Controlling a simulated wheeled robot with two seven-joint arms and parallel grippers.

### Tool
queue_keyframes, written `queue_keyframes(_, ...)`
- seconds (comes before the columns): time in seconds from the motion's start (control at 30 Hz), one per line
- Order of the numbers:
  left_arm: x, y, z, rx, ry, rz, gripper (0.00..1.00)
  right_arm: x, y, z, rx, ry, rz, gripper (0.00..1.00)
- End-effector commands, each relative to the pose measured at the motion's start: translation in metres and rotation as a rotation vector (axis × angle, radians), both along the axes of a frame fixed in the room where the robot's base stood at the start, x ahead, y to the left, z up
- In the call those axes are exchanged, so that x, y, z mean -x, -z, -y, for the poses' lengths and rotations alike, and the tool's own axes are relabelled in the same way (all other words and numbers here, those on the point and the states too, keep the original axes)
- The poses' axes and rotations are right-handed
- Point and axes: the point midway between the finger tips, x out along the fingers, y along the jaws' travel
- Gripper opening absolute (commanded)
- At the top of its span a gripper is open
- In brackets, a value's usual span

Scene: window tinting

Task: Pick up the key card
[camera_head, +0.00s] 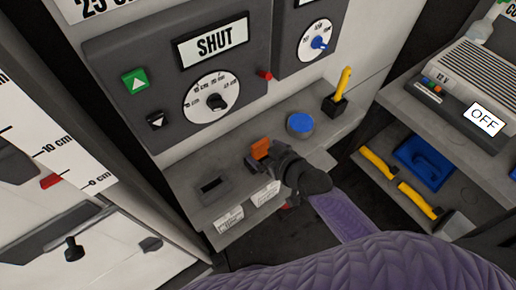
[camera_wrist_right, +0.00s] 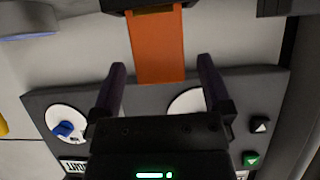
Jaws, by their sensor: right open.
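The orange key card (camera_head: 261,148) stands upright at a dark holder on the grey shelf below the control panel. It also shows in the right wrist view as an orange strip (camera_wrist_right: 157,48), its free end close to the gap between my fingertips. My right gripper (camera_head: 268,162) is at the card in the head view, partly covering the card's lower part and its holder. In the wrist view its two dark fingers (camera_wrist_right: 160,68) are spread, one on each side of the card's free end, with gaps between. My left gripper is not in view.
The shelf (camera_head: 235,213) also has an empty dark slot (camera_head: 210,185), a blue round item (camera_head: 300,123) and a yellow-handled tool in a black holder (camera_head: 338,92). The panel (camera_head: 150,65) rises behind. At right, another shelf holds a blue tool (camera_head: 424,163) and yellow-handled tools.

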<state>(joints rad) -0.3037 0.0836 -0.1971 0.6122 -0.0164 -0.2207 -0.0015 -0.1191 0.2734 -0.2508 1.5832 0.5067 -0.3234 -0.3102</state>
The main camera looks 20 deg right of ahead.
Motion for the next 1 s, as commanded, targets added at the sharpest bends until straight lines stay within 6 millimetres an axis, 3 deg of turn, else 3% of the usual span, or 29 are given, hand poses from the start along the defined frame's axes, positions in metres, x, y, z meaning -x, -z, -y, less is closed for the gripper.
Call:
queue_keyframes(0.2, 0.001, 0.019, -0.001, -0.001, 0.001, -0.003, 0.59, -0.036, 0.020, -0.012, -0.001, 0.000, 0.001, 1.00)
queue_keyframes(0.47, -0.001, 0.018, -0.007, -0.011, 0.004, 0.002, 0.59, -0.041, 0.020, -0.013, 0.000, 0.000, 0.000, 1.00)
queue_keyframes(0.87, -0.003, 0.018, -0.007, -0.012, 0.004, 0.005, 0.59, -0.041, 0.020, -0.013, 0.000, 0.001, 0.000, 0.17)
queue_keyframes(1.0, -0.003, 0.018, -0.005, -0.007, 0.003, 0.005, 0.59, -0.041, 0.020, -0.013, 0.000, 0.001, 0.000, 0.14)
